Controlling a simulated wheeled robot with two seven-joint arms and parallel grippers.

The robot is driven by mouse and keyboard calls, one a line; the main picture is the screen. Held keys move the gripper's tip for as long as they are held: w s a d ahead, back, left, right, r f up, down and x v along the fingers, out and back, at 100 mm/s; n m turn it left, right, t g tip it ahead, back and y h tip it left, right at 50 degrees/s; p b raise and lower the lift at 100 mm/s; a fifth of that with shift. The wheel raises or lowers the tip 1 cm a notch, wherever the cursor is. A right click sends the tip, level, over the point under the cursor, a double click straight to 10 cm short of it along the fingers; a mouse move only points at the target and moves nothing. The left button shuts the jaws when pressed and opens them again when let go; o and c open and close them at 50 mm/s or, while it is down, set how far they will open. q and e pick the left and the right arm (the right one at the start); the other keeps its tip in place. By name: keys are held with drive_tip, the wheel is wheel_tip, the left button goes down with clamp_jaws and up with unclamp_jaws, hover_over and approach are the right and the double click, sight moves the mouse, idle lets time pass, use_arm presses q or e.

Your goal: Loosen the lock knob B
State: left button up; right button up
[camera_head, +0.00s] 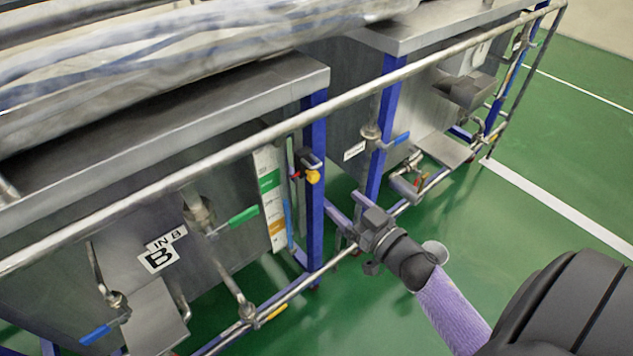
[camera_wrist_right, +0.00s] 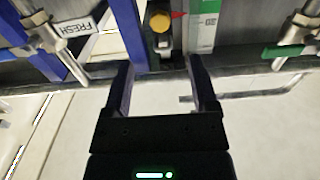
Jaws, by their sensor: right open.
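A small yellow knob (camera_head: 313,177) sits on a dark bracket on the blue post, by the tank marked "IN 8 B". It is the likely lock knob B, though no label shows on it. It also shows in the right wrist view (camera_wrist_right: 160,21), at the top, beyond the fingertips and roughly centred between them. My right gripper (camera_head: 343,201) is open and empty, with its fingers apart, and in the head view it is below and to the right of the knob. The gripper also shows in the wrist view (camera_wrist_right: 160,66). My left gripper is not in view.
A long metal rail (camera_head: 235,162) crosses in front of the tanks. The B tank has a green-handled valve (camera_head: 243,216) and a blue-handled valve (camera_head: 95,334). Another blue-handled valve (camera_head: 401,139) is on the neighbouring tank. Green floor (camera_head: 560,230) is clear at right.

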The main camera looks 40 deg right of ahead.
sight(316, 179)
drive_tip(key=w, duration=0.3)
drive_tip(key=w+b, duration=0.1)
drive_tip(key=w, duration=0.1)
drive_tip(key=w+b, duration=0.1)
drive_tip(key=w, duration=0.2)
drive_tip(key=shift+w+a+f, duration=0.15)
drive_tip(key=shift+w+a, duration=0.15)
drive_tip(key=shift+a, duration=0.05)
drive_tip(key=shift+w+b, duration=0.3)
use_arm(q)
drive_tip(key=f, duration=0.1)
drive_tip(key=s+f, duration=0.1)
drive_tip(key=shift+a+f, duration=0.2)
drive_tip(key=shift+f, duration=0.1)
use_arm(e)
drive_tip(key=shift+w, duration=0.1)
